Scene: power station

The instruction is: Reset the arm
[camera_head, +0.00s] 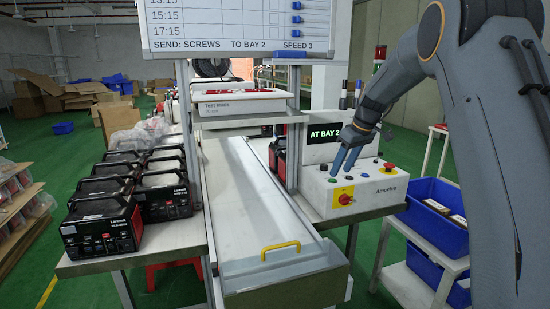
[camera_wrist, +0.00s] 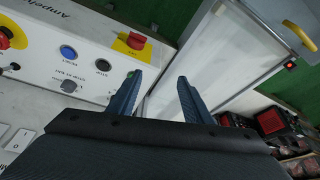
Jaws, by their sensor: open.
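My arm comes in from the right in the head view and bends down toward the control box. My gripper (camera_head: 342,162) is in front of the white control box (camera_head: 373,191), with its blue fingers pointing down and left. In the wrist view my gripper (camera_wrist: 160,90) has its two blue fingers spread apart with nothing between them. The control box (camera_wrist: 88,58) fills the left of that view, close to the left finger. I cannot tell whether the finger touches it. A red knob on a yellow plate (camera_head: 343,197) is on the box's front; it also shows in the wrist view (camera_wrist: 135,40).
A white conveyor (camera_head: 250,195) with a yellow handle (camera_head: 281,249) runs beside the box. Black power units (camera_head: 100,218) stand on the left bench. A display reading "AT BAY 2" (camera_head: 325,133) is behind my gripper. Blue bins (camera_head: 433,225) sit on a cart at right.

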